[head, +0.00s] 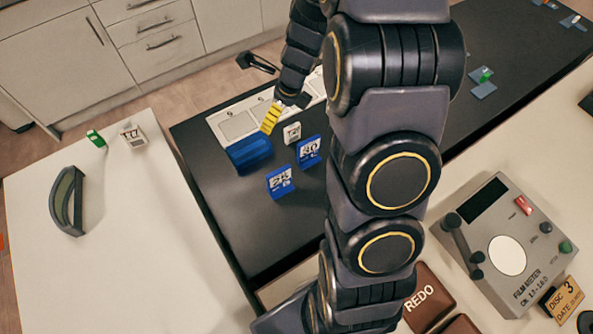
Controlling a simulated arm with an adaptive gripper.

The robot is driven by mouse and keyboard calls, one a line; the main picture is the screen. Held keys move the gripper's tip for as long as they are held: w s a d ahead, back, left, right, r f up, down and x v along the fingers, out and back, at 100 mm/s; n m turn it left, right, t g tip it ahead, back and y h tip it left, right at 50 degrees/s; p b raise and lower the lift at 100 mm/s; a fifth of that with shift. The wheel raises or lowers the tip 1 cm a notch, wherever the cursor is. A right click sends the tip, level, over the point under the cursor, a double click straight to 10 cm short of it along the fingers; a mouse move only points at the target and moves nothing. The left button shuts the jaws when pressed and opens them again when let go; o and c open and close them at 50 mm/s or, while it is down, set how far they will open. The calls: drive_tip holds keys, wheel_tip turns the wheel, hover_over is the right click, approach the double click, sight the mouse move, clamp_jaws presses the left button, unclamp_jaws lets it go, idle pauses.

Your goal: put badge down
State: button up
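My gripper (289,98) is at the far part of the black table, low over a white board with numbered squares (240,123). Its fingertips are small and partly hidden, so I cannot tell whether they are open or shut. A yellow badge-like piece (270,118) stands tilted just below and left of it; I cannot tell whether it is held or touching. A dark blue block (248,152) lies in front of the yellow piece. A white numbered tag (292,133) and two blue numbered tags, one (308,151) behind the other (280,182), stand to its right and front.
My arm covers the middle of the view. The white counter at left holds a curved dark green object (67,201), a green piece (96,138) and a white tag (133,136). A grey film meter (506,247) and a REDO tray (424,301) are at right. The black table's front left is clear.

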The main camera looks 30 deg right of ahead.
drive_tip(key=s+a+r+n+g+y, duration=0.1)
drive_tip(key=s+a+r+n+g, duration=0.2)
drive_tip(key=s+a+r+n, duration=1.15)
drive_tip(key=s+d+r+n+g+h, duration=0.1)
drive_tip(key=s+d+n+h, duration=0.1)
drive_tip(key=s+n, duration=0.9)
drive_tip(key=n, duration=0.5)
drive_tip(key=shift+s+g, duration=0.15)
drive_tip(key=shift+g, duration=0.25)
drive_tip(key=shift+r, duration=0.1)
